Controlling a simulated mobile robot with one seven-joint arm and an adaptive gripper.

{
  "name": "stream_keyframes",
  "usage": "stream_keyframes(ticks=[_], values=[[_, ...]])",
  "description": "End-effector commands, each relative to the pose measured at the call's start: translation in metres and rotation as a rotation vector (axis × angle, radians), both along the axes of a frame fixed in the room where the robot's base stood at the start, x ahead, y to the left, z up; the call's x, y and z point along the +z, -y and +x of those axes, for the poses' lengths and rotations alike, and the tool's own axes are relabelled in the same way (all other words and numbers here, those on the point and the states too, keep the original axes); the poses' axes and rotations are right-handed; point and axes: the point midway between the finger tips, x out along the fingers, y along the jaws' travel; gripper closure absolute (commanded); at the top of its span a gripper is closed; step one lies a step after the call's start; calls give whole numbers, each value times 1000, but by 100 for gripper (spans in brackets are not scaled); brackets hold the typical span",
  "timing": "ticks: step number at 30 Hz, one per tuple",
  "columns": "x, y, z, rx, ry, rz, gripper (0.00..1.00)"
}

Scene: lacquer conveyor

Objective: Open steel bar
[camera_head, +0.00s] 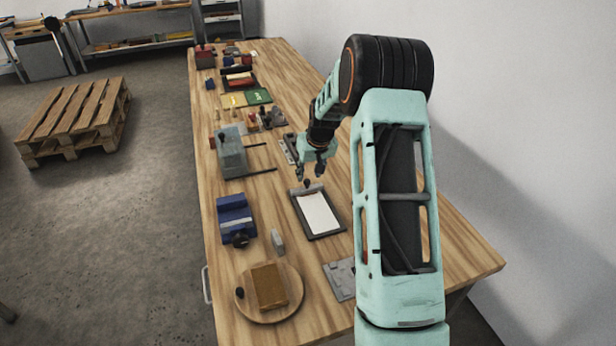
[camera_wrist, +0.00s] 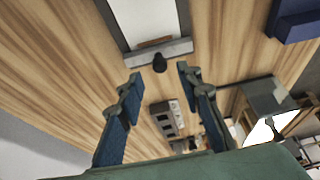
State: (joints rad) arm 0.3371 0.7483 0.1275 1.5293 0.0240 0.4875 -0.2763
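A grey steel bar (camera_wrist: 178,49) with a black knob (camera_wrist: 160,62) lies across the end of a dark tray holding a white sheet (camera_wrist: 146,20). In the head view the tray (camera_head: 328,235) is at the middle of the bench, and the bar (camera_head: 300,190) is at its far end. My gripper (camera_head: 312,176) hangs just beyond and above the bar. In the wrist view my gripper (camera_wrist: 158,80) has its two blue fingers spread, nothing between the tips, and the knob just ahead of them. The head view shows the fingertips small, so their exact height is unclear.
A blue vise-like block (camera_head: 234,214) and a grey box with rods (camera_head: 231,152) stand left of the tray. A round wooden board (camera_head: 258,313) with a brown block (camera_head: 269,286) is nearer. A grey plate (camera_head: 340,280) lies near the arm. A wall is at right.

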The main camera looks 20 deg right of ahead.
Motion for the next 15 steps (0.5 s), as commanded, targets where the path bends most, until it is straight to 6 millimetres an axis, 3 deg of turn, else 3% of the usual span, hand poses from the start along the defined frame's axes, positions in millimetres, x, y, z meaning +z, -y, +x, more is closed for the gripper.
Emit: stream_keyframes(ticks=[6,15], values=[[-25,0,10,-1,-2,0,67],[-35,0,14,-1,0,-1,67]])
